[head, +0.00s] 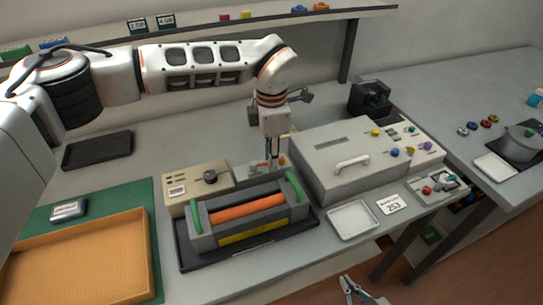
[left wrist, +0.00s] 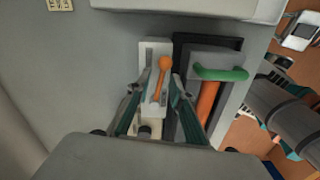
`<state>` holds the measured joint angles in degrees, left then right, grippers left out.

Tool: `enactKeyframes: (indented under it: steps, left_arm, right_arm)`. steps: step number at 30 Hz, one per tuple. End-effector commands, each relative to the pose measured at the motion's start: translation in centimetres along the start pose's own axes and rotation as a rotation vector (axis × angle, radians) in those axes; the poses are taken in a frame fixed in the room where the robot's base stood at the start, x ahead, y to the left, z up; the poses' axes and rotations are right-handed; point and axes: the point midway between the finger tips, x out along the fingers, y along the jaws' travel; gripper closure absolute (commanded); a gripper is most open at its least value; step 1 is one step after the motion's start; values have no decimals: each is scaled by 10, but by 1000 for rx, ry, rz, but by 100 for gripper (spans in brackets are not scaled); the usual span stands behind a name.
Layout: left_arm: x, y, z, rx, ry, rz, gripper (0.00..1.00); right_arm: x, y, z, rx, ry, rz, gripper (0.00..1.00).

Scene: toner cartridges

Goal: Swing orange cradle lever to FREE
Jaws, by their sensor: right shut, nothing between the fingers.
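The orange cradle lever (left wrist: 163,79) stands on a small pale plate (left wrist: 151,52) beside the toner cradle. In the head view, a bit of orange (head: 259,162) shows at my left gripper's tips. My left gripper (head: 273,160) points down just behind the cradle. In the left wrist view, its fingers (left wrist: 158,90) are apart, one on each side of the lever; contact cannot be told. The grey cradle (head: 205,243) holds an orange roller (head: 246,208) between green handles (head: 294,187). No FREE mark is readable. My right gripper (head: 356,291) is shut and empty at the bottom edge.
A beige control box (head: 181,199) is left of the lever plate, and a large grey machine (head: 318,145) is right. A white tray (head: 353,221) and number card (head: 392,204) lie in front. An orange tray (head: 146,268) is at the left.

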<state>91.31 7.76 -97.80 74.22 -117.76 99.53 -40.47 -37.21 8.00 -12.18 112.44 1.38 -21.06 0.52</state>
Motion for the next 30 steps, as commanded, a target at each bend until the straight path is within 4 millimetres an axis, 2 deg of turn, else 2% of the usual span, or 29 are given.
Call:
enactKeyframes:
  steps: [11, 14, 24, 30]
  left_arm:
    - [-5, 0, 0, 1, 0, 0, 79]
    - [-17, 1, 0, 1, 0, 3, 79]
    - [-85, 1, 0, 0, 0, 4, 79]
    - [-111, 0, 0, 0, 0, 1, 79]
  right_arm:
    - [0, 1, 1, -2, -2, 1, 100]
    - [0, 1, 1, -1, -1, 1, 100]
    - [0, 0, 0, 0, 0, 0, 100]
    - [0, 0, 0, 0, 0, 0, 100]
